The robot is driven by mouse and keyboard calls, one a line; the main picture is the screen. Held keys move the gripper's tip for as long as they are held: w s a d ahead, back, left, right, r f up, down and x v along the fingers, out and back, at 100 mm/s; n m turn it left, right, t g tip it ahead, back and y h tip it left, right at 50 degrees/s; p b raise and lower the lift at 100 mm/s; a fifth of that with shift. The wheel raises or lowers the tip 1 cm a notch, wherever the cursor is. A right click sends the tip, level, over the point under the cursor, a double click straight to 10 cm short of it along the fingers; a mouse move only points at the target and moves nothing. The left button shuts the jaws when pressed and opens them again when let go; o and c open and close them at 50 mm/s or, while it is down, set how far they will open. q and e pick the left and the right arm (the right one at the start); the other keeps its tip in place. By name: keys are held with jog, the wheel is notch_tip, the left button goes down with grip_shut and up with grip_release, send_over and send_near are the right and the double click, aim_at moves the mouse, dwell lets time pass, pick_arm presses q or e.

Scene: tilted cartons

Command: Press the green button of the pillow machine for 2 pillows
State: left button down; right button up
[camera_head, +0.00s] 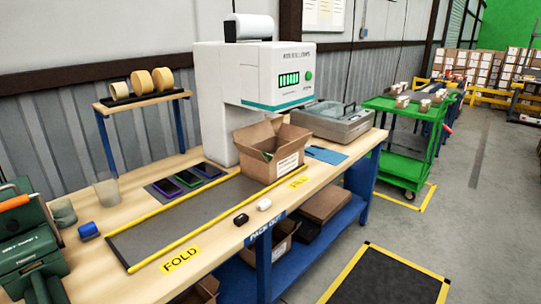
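The white pillow machine (222,85) stands at the back of the packing bench. Its front head faces right and toward me, with a lit green bar display (289,79). The round green button (308,75) is to the right of the display and is unobstructed. An open cardboard carton (285,167) with a white label sits on the bench below the machine's head. Its flaps are up, and most of its inside is hidden. I see no loose pillow. Neither of my grippers is in view.
The wooden bench (100,250) has a grey mat (190,222) edged by yellow strips. Three phones, small cups and a blue item lie to the left. A green machine (28,250) fills the left edge. A grey case (335,122) and green cart (400,130) stand right.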

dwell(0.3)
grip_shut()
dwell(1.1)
